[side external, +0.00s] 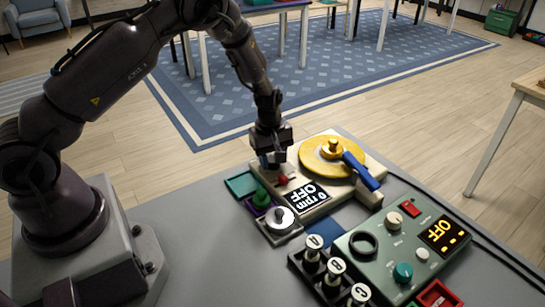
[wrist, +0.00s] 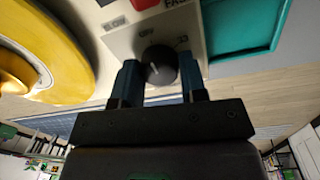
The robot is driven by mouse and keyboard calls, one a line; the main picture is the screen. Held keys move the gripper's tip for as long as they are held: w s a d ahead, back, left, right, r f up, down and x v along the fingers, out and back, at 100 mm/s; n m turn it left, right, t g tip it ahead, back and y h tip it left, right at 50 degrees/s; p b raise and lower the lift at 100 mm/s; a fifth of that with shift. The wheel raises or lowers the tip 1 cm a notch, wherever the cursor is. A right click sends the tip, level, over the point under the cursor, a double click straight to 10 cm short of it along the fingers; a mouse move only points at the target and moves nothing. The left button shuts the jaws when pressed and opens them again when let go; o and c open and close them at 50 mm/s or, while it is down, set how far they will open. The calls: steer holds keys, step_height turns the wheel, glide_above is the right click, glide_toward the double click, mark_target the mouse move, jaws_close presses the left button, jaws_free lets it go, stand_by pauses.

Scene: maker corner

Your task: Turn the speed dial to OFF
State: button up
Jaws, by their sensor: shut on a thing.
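The speed dial (wrist: 160,64) is a dark round knob with a white pointer mark, on a pale panel with small printed labels, one reading SLOW. My gripper (wrist: 158,78) has its two blue fingers on either side of the dial, shut on it. In the side view my gripper (side external: 271,160) reaches down to the back left of the cream machine (side external: 330,205), and it hides the dial there. The exact label the pointer meets is hard to tell.
A yellow disc (side external: 320,153) with a blue arm (side external: 361,171) sits on the machine. A green control box (side external: 385,245) and stamp-like pieces stand at the front right.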

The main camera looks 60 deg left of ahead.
steer(key=o, duration=0.9)
steer(key=shift+o, duration=0.2)
step_height(320, 180, up, 13)
steer(key=shift+s, duration=0.4)
